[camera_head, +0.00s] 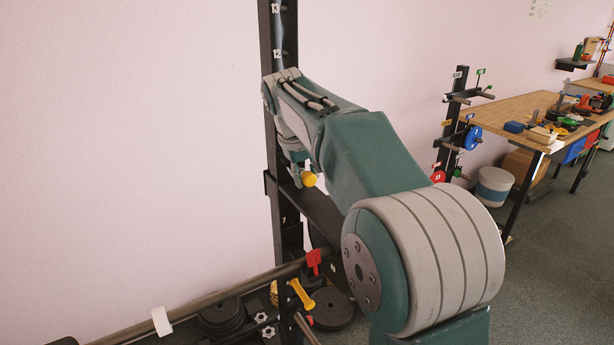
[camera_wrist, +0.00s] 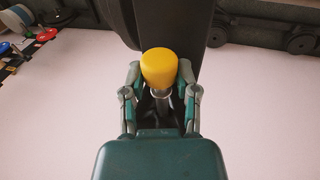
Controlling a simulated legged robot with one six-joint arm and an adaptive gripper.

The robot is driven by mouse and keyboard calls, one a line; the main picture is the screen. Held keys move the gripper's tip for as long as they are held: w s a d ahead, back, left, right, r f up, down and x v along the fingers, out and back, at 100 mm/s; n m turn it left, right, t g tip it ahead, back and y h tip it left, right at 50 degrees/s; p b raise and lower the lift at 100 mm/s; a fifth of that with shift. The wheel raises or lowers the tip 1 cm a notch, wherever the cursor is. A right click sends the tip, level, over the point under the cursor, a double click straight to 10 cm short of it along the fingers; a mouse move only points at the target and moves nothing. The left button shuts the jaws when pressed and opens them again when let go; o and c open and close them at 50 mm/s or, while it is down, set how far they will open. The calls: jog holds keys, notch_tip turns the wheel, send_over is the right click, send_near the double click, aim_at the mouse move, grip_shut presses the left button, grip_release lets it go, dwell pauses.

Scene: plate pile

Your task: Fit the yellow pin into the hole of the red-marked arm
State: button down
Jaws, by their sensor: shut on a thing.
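My gripper (camera_head: 300,178) is shut on the yellow pin (camera_head: 310,179) beside the black upright. In the wrist view the pin's yellow knob (camera_wrist: 160,67) sits between both fingers of my gripper (camera_wrist: 161,82), with part of its metal shank (camera_wrist: 163,103) showing below. The pin's far end is hidden. A red marker (camera_head: 313,259) sits on a dark bar below my gripper, near the upright. I cannot tell the hole in either view. The pin is apart from the red marker.
The numbered black upright (camera_head: 277,150) stands close to my gripper. A white marker (camera_head: 161,321) is on the dark bar. Weight plates (camera_head: 332,306) and a yellow-handled item (camera_head: 301,294) are low down. A wooden workbench (camera_head: 520,110) and a peg rack (camera_head: 452,140) stand at right.

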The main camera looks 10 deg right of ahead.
jog(key=shift+w+a, duration=0.2)
jog(key=shift+w, duration=0.45)
jog(key=shift+w+a, duration=0.25)
jog(key=shift+w, duration=0.4)
jog(key=shift+w+a, duration=0.2)
jog(key=shift+w, duration=0.45)
jog(key=shift+c, duration=1.4)
grip_release()
jog(key=v, duration=1.2)
